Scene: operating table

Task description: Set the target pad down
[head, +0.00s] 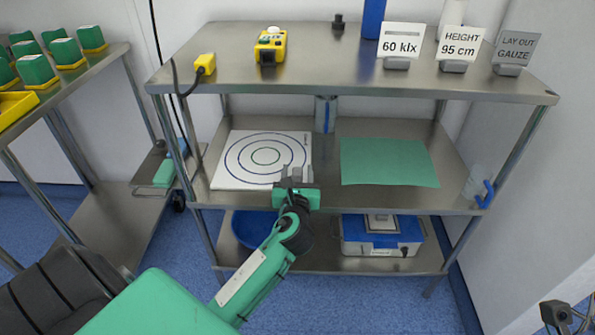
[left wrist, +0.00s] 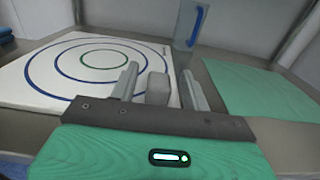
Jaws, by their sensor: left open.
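The target pad (head: 262,160), a white square with blue and green concentric rings, lies flat on the middle shelf (head: 325,196) at its left side. It also shows in the left wrist view (left wrist: 40,77). My left gripper (head: 297,173) is open at the pad's front right corner, its fingers pointing towards the back of the shelf. In the left wrist view the fingers (left wrist: 158,85) overlap the pad's right part; a small grey block shows between them. I cannot tell whether the fingers touch the pad.
A green sheet (head: 388,162) lies right of the pad, with a bare strip of shelf between. A clear container with a blue handle (head: 485,194) stands at the right end. The top shelf (head: 330,75) holds a yellow device (head: 270,46) and signs. A blue basin (head: 252,229) sits below.

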